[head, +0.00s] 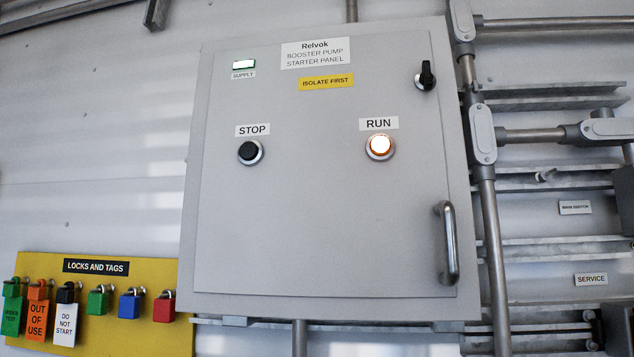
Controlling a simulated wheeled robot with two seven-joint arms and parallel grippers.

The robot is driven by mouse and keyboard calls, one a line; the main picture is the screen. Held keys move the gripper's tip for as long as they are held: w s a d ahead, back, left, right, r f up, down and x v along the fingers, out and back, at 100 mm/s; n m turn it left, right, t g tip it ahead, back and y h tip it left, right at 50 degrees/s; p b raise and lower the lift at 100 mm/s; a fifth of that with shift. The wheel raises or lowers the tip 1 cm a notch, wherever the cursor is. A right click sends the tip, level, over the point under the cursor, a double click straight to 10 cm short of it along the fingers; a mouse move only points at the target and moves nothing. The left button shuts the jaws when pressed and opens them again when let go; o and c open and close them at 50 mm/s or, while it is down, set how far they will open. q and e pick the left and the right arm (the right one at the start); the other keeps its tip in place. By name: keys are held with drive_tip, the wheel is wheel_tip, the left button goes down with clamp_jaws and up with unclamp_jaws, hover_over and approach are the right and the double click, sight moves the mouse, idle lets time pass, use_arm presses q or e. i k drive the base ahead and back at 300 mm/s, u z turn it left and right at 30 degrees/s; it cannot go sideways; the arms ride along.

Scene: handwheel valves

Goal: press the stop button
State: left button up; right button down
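The stop button (250,152) is black with a silver ring, under a white "STOP" label (253,130), at the left middle of a grey starter panel (320,235) in the head view. To its right, under a "RUN" label, a round run light (380,146) glows whitish orange. The panel door looks shut. Nothing stands in front of the stop button. Neither of my grippers shows in the head view.
A black rotary switch (427,75) and door handle (447,243) are on the panel's right side. A yellow board (130,335) with locks and tags hangs at lower left. Conduits (493,250) and rails run along the right. The supply lamp (244,65) looks lit.

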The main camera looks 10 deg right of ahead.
sight(248, 151)
drive_tip(key=z, duration=1.9)
drive_tip(key=i, duration=1)
drive_tip(key=u, duration=2.65)
